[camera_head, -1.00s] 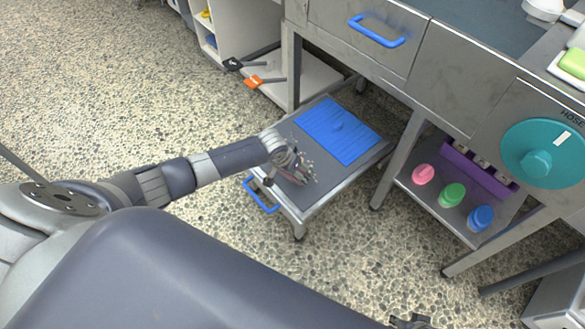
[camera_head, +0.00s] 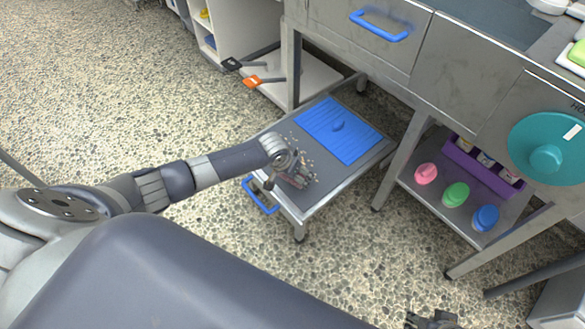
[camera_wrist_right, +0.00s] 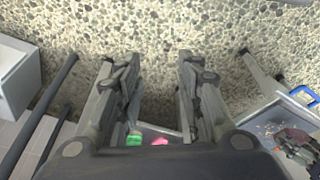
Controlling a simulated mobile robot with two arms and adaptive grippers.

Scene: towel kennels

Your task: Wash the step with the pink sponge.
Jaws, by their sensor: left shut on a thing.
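The step (camera_head: 328,193) is a low metal platform with a grey top and a ridged blue panel (camera_head: 340,130) on its far part. Pale specks lie on the grey part around my left gripper (camera_head: 291,176). That gripper is low over the near left of the grey top, shut on the pink sponge. The sponge is mostly hidden by the fingers, with only a little pinkish colour showing; I cannot tell whether it touches the top. My right gripper (camera_wrist_right: 158,72) is open and empty over the floor in the right wrist view. Part of it shows at the head view's bottom edge.
The pebbled floor in front is clear.

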